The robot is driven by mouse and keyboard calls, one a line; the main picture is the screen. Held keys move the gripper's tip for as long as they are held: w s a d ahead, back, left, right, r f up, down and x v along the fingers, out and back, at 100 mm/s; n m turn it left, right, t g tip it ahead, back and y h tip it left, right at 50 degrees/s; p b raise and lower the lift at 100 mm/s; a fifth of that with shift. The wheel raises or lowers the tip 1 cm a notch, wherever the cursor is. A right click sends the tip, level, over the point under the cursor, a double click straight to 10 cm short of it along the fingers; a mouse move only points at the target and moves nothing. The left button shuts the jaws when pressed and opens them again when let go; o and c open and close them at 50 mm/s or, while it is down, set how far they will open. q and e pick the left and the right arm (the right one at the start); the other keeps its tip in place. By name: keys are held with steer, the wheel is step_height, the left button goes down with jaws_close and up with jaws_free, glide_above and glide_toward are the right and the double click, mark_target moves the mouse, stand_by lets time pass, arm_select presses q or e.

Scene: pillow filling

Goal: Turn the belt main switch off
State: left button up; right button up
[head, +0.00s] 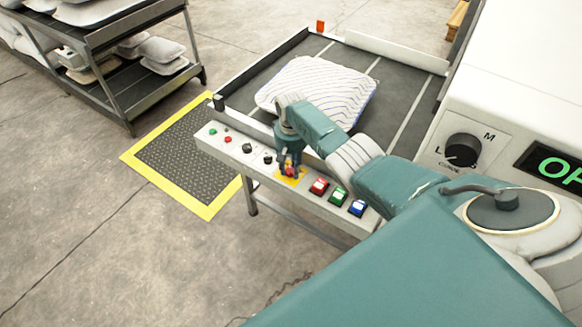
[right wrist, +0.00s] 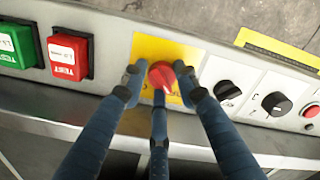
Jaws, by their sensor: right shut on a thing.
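The belt main switch (right wrist: 161,75) is a red rotary knob on a yellow plate (right wrist: 187,53) on the control panel's front. In the right wrist view the fingers of my right gripper (right wrist: 158,92) are closed around the red knob. In the head view my right gripper (head: 290,168) reaches down to the yellow plate and partly covers the red knob (head: 290,172). A pale pointer mark shows on the knob, but its setting is hard to read. My left gripper is not in view.
The control panel (head: 222,141) also has red, green and blue buttons and several black knobs. A striped pillow (head: 330,85) lies on the dark belt (head: 405,95). A machine with a black dial (head: 463,150) stands right. A shelf (head: 125,102) holds pillows left.

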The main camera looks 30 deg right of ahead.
mark_target(290, 171)
steer(key=shift+s+a+f+n, duration=0.2)
steer(key=shift+a+n, duration=0.1)
steer(key=shift+a, duration=0.1)
steer(key=o, duration=1.1)
steer(key=shift+r, duration=0.2)
steer(key=shift+d, duration=0.15)
steer(key=shift+w+r, duration=0.1)
steer(key=shift+r, duration=0.4)
step_height(290, 171, up, 11)
